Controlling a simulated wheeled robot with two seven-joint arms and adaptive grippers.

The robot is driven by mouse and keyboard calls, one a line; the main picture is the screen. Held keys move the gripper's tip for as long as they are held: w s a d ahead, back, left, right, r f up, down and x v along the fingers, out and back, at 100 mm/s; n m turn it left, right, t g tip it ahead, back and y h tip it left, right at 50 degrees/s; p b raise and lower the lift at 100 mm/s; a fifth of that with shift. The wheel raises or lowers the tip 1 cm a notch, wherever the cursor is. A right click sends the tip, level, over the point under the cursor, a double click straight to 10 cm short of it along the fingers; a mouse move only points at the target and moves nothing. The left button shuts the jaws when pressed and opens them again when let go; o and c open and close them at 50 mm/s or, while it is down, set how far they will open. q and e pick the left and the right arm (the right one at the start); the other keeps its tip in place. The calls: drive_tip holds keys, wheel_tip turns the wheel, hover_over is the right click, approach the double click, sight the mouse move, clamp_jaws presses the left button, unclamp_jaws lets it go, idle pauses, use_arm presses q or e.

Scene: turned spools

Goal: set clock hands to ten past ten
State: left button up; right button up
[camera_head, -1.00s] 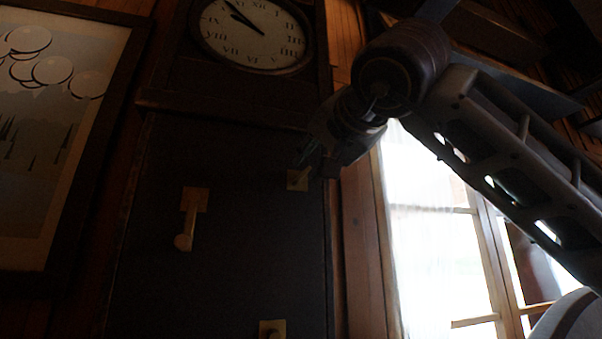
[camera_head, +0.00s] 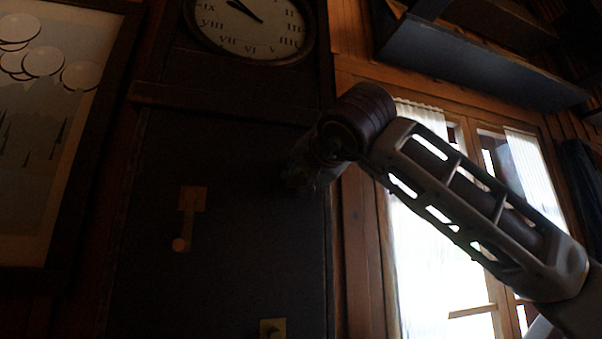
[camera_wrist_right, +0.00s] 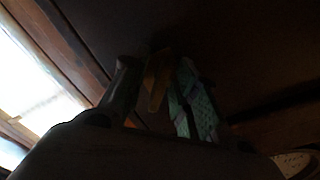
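The clock dial (camera_head: 270,45) is cut off by the top edge of the head view. Its dark hands (camera_head: 244,10) both point to the upper left, close together. On the dark panel below are a brass lever with a round knob (camera_head: 187,220) and a brass piece (camera_head: 272,328) at the bottom edge. My right gripper (camera_head: 298,182) is at the panel's upper right, hiding the brass piece there. In the right wrist view my gripper (camera_wrist_right: 157,98) looks open, with its fingers either side of a brass lever (camera_wrist_right: 156,78); contact is too dark to tell. My left gripper is out of view.
A framed picture (camera_head: 45,130) hangs left of the clock case. A bright window (camera_head: 430,250) is at the right, behind my right arm. A dark shelf (camera_head: 470,65) juts out at the upper right. Part of the dial (camera_wrist_right: 296,163) shows in the wrist view's lower right corner.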

clamp_jaws()
idle(0.5)
drive_tip(key=m+b, duration=0.2)
drive_tip(key=m, duration=0.2)
drive_tip(key=shift+a+f, duration=0.1)
drive_tip(key=m+b, duration=0.2)
drive_tip(key=m, duration=0.3)
drive_tip(key=shift+b, duration=0.35)
drive_tip(key=m+b, duration=0.2)
drive_tip(key=m, duration=0.3)
drive_tip(key=shift+m, duration=0.4)
drive_tip(key=m, duration=0.2)
drive_tip(key=m+b, duration=0.1)
drive_tip(key=m, duration=0.1)
drive_tip(key=m+b, duration=0.1)
drive_tip(key=m, duration=0.1)
drive_tip(key=shift+r, duration=0.25)
